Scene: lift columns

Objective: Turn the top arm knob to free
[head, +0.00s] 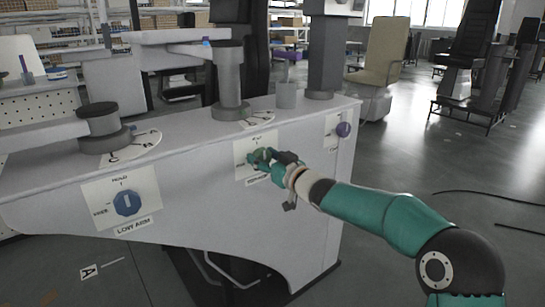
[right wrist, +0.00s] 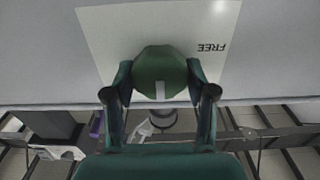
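A green knob (head: 261,157) sits on the middle label plate (head: 243,172) of a grey console; the gripper partly hides the plate's lower label. My right gripper (head: 272,160) is at this knob. In the right wrist view the green knob (right wrist: 160,74) lies between the two fingers (right wrist: 160,85), which appear to touch its sides. Its white mark points to the bottom of that picture. The word FREE (right wrist: 211,48) shows upside down to the right, away from the mark. My left gripper is out of view.
A blue knob (head: 127,203) labelled LOW ARM is at the left of the console (head: 200,210), and a purple knob (head: 343,129) at the right. Grey columns (head: 229,80) and dials stand on top. A beige chair (head: 385,50) is behind; the floor at right is mostly open, with cables.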

